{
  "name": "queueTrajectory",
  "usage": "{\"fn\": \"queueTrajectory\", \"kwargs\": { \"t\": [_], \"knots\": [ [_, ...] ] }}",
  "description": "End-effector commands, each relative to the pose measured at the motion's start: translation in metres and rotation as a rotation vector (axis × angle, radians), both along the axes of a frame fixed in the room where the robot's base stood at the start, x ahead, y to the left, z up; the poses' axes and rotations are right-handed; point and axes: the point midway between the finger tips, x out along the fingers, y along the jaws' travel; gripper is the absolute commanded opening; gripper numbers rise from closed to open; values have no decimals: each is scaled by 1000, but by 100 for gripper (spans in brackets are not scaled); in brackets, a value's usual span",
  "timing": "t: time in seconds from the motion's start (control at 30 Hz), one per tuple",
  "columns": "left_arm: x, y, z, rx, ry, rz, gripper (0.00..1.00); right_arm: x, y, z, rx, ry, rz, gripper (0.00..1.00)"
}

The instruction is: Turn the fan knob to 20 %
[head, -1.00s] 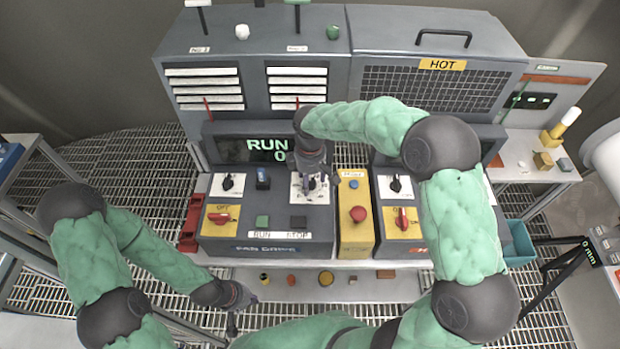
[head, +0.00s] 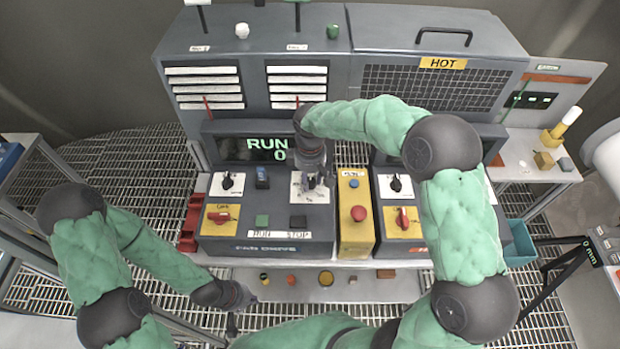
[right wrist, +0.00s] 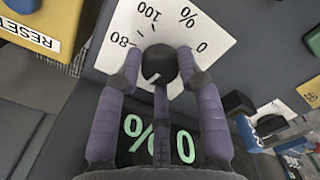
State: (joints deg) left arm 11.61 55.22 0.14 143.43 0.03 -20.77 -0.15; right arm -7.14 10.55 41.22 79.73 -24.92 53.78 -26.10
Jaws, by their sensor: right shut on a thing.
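The fan knob (right wrist: 158,66) is a black round knob with a light pointer line, on a white dial plate (right wrist: 208,22) marked 0, 80, 100 and %. My right gripper (right wrist: 160,72) has its fingers on both sides of the knob in the right wrist view. In the head view my right gripper (head: 311,182) hides most of the knob, and the dial plate (head: 298,188) shows beside it. The display (head: 250,149) reads RUN and 0; the right wrist view shows it as 0 % (right wrist: 158,134). My left gripper (head: 235,310) hangs low at the left, its fingers too small to judge.
A yellow strip (head: 350,240) with a red mushroom button (head: 358,213) stands just right of the dial. RUN (head: 262,221) and STOP (head: 298,222) buttons lie below it. Another black knob (head: 228,181) is at the left, and red switches sit on yellow plates.

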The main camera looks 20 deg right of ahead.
Motion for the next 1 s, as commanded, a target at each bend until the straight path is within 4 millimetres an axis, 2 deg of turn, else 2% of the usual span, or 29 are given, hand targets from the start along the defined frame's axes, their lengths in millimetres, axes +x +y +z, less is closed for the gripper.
{"fn": "queueTrajectory", "kwargs": {
  "t": [0.6,1.0],
  "knots": [
    [0,0,-16,0,0,0,0,-1,0,-2,-1,2,-541,5],
    [0,0,-21,0,0,0,0,-1,0,-1,-1,2,-735,5]
  ]
}}
